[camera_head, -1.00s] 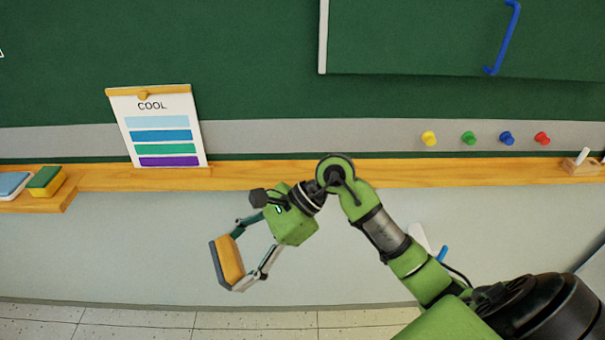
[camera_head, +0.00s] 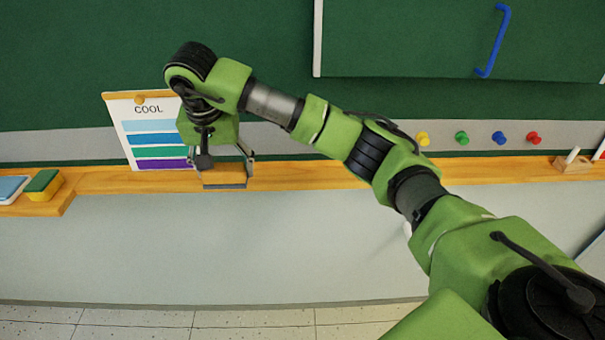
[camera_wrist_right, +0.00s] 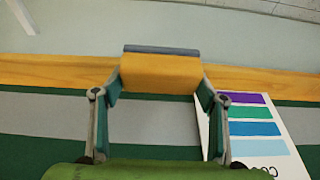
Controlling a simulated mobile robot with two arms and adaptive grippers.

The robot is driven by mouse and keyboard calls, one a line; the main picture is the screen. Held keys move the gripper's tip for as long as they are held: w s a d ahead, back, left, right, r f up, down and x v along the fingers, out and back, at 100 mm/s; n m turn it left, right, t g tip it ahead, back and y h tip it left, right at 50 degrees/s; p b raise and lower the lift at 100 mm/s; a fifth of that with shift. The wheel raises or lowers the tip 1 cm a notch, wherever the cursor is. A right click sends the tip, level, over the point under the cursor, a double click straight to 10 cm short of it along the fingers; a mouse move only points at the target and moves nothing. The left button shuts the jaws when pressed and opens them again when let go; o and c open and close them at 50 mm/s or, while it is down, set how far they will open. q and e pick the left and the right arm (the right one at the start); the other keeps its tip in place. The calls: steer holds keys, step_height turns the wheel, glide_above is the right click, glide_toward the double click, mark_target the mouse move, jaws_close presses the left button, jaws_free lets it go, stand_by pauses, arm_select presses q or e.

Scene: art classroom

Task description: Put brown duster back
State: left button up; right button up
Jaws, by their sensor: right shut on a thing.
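The brown duster (camera_wrist_right: 160,74) has an orange-brown body and a dark grey felt side. My right gripper (camera_wrist_right: 160,88) is shut on it, one finger at each end, in the right wrist view. In the head view my right gripper (camera_head: 224,172) points down at the wooden ledge (camera_head: 310,175) below the chalkboard. The duster (camera_head: 224,180) shows there between the fingertips, overlapping the ledge, beside the colour card. I cannot tell whether it touches the ledge. My left gripper is not in view.
The COOL colour card (camera_head: 150,130) leans on the board just left of my gripper. A green-and-yellow duster (camera_head: 44,185) and a blue one (camera_head: 12,188) lie on the ledge at far left. A chalk holder (camera_head: 573,163) stands at right. The ledge between is clear.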

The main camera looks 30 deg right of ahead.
steer(key=w+d+r+t+h, duration=0.1)
steer(key=w+d+r, duration=0.1)
steer(key=d+r, duration=0.45)
steer(key=d+f+p, duration=0.1)
steer(key=d+f, duration=0.2)
steer(key=d, duration=0.1)
steer(key=s+d+f+p, duration=0.1)
steer(key=d+f+p, duration=0.1)
steer(key=d+f, duration=0.1)
steer(key=s+d+f+p, duration=0.1)
steer(key=d+f, duration=0.2)
steer(key=d, duration=0.2)
steer(key=shift+s+d, duration=0.15)
steer(key=shift+s, duration=0.1)
steer(key=shift+d+f, duration=0.35)
steer(key=shift+f, duration=0.1)
steer(key=f, duration=0.1)
steer(key=f+p, duration=0.2)
steer(key=shift+s+d, duration=0.15)
steer(key=shift+d, duration=0.1)
steer(key=shift+f, duration=0.3)
steer(key=o, duration=1)
